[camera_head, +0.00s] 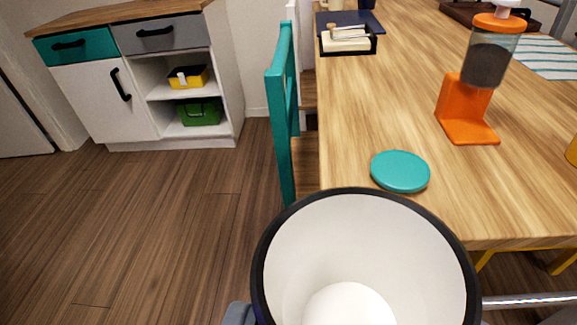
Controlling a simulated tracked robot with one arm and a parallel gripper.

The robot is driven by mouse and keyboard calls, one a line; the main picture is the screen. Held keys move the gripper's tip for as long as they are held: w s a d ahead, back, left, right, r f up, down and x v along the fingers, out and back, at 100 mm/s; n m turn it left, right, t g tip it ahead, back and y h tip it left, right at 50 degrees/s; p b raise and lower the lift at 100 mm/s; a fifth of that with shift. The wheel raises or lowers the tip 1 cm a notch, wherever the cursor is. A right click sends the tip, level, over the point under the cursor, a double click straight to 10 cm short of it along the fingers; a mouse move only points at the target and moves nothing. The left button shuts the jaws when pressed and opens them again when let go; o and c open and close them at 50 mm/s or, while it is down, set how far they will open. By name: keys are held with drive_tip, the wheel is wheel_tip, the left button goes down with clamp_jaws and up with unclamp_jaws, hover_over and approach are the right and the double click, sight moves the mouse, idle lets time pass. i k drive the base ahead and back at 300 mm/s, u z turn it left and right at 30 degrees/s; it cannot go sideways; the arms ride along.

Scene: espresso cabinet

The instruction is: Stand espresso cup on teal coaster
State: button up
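The espresso cup (330,240) fills the bottom middle of the view, very close to the camera. It has a dark rim, a white inside and a bit of dark blue outside wall. I look down into its open mouth. My gripper (238,314) shows only as a grey part at the cup's lower left edge; it appears shut on the cup, but the contact is hidden. The teal coaster (400,171) lies flat and empty near the front left corner of the wooden table, beyond the cup's rim in the picture.
An orange grinder (467,122) stands right of the coaster on the wooden table (400,95). A black tray (346,41) sits farther back. A teal chair (284,120) stands along the table's left edge. A white cabinet (150,85) is at back left; floor between is clear.

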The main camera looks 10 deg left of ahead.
sight(403, 176)
drive_tip(key=u, duration=0.55)
drive_tip(key=i, duration=1)
